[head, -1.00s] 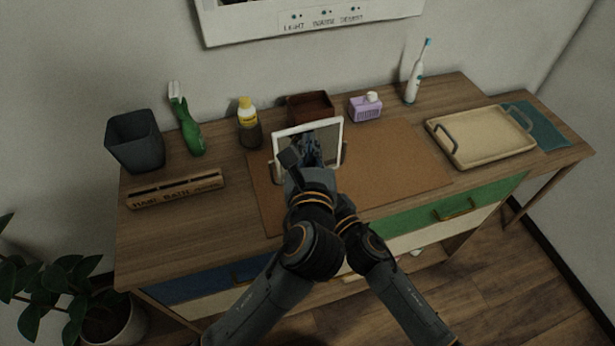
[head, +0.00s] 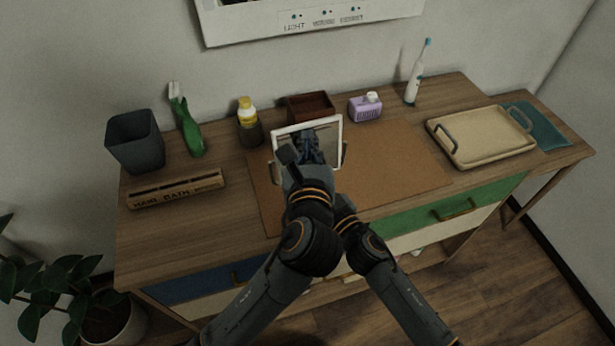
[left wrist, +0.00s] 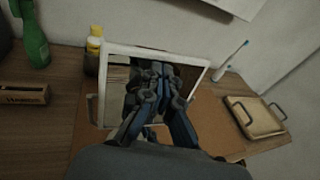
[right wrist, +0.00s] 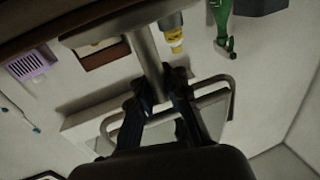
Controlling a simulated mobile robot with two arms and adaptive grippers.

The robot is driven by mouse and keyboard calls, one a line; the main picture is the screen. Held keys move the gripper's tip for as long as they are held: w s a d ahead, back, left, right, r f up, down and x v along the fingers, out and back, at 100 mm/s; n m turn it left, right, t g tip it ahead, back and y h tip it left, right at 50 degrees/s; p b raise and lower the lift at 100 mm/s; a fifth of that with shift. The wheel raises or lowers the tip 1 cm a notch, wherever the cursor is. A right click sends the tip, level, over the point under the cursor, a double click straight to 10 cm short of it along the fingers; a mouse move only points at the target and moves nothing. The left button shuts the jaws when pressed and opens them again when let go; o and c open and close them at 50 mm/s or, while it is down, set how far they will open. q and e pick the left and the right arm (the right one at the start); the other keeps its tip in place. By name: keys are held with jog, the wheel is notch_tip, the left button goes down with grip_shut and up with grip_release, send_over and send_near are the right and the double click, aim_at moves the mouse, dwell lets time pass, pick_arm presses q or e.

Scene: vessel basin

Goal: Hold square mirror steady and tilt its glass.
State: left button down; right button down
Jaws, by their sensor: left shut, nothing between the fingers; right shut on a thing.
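The square mirror (head: 335,132) has a white frame and stands on the brown mat. Its glass leans back, and its frame fills the middle of the left wrist view (left wrist: 199,95). My left gripper (head: 312,150) is shut and empty in front of the glass; its fingers (left wrist: 158,98) point at the lower glass, with their reflection above. I cannot tell whether they touch it. My right gripper (right wrist: 160,88) is shut on the mirror stand's post (right wrist: 147,52). In the head view my left arm hides this grip and the lower mirror.
Behind the mirror stand a yellow-capped bottle (head: 247,113), a brown box (head: 311,107) and a purple dispenser (head: 365,108). The mat (head: 400,160) is bare right of the mirror.

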pick_arm(q)
jog(key=shift+w+a, duration=0.25)
jog(key=shift+w, duration=0.4)
jog(key=shift+s, duration=0.1)
jog(key=s+d, duration=0.2)
jog(key=s, duration=0.3)
jog(key=shift+s+d, duration=0.15)
jog(key=shift+s, duration=0.15)
pick_arm(e)
jog(key=c, duration=1.2)
grip_release()
jog(key=shift+s+d, duration=0.1)
jog(key=v, duration=1.1)
jog(key=shift+s+d, duration=0.2)
jog(key=shift+s, duration=0.15)
